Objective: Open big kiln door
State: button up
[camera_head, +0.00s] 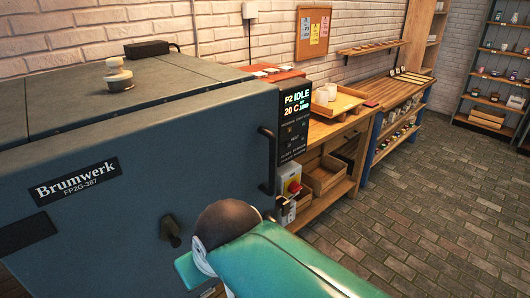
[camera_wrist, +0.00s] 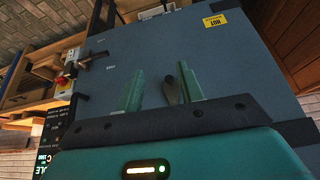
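The big kiln is blue-grey, and its front door (camera_head: 120,215) looks closed in the head view. A dark upright handle (camera_head: 267,160) sits at the door's right edge, with a small dark latch (camera_head: 282,207) below it. A dark knob (camera_head: 171,231) is on the door's lower face. My gripper (camera_wrist: 160,69) is open and empty in the wrist view, its two green fingers facing the door (camera_wrist: 150,55). The knob (camera_wrist: 172,90) shows between the fingers, nearer the right one; I cannot tell the distance.
A display panel (camera_head: 294,125) reading IDLE and a red-and-yellow switch box (camera_head: 290,188) are beside the handle. A wooden bench (camera_head: 335,128) with trays stands right of the kiln. The brick floor (camera_head: 430,200) at the right is clear.

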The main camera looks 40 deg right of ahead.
jog(key=m+t+h, duration=0.2)
jog(key=t+h, duration=0.1)
jog(key=t, duration=0.9)
send_near(274, 152)
jog(key=w, duration=0.3)
jog(key=w+d, duration=0.1)
jog(key=w, duration=0.3)
jog(key=w+d, duration=0.1)
jog(key=w, duration=0.2)
jog(key=shift+w+f, duration=0.1)
jog(key=shift+w, duration=0.25)
jog(key=shift+c, duration=0.5)
grip_shut()
